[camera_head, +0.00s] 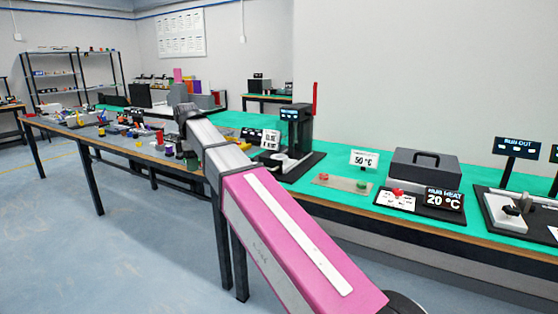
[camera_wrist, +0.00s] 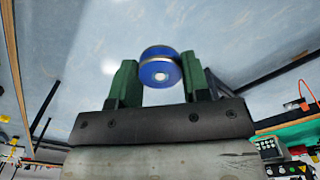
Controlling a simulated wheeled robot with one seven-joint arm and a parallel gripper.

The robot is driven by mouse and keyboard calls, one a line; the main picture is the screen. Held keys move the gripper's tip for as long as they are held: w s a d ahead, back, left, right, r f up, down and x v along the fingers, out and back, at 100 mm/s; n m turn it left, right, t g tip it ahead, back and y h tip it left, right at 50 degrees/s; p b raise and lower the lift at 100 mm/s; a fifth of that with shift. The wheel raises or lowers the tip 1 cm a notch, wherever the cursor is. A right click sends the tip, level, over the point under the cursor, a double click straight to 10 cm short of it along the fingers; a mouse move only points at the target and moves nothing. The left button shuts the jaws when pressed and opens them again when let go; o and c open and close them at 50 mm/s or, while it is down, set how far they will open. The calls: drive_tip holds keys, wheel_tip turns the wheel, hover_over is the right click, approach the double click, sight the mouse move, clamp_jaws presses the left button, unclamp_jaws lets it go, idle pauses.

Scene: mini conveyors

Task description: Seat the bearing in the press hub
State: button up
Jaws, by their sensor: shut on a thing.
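In the head view my gripper (camera_head: 192,161) is near the front edge of the bench, left of the press; the bearing cannot be made out there. The press (camera_head: 296,130) is a dark upright machine with a lit display and a red lever. A pale round part, apparently the hub (camera_head: 284,160), sits on its dark base. The bearing is apart from it.
A card sign (camera_head: 270,139) stands just left of the press. A grey case (camera_head: 423,172) and a small tray with red and green pieces (camera_head: 342,182) lie to the right. Many small parts crowd the bench left of my arm. Floor is open in front.

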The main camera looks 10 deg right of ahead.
drive_tip(key=s+d+f+m, duration=0.1)
drive_tip(key=d+f+m, duration=0.3)
drive_tip(key=d, duration=0.6)
drive_tip(key=s+d+f+m, duration=0.2)
drive_tip(key=d+f+m, duration=0.3)
drive_tip(key=d+m, duration=0.4)
drive_tip(key=s+d+f+m, duration=0.2)
drive_tip(key=d+f+m, duration=0.3)
drive_tip(key=d, duration=0.6)
drive_tip(key=shift+s+d+m, duration=0.25)
drive_tip(key=shift+m, duration=0.65)
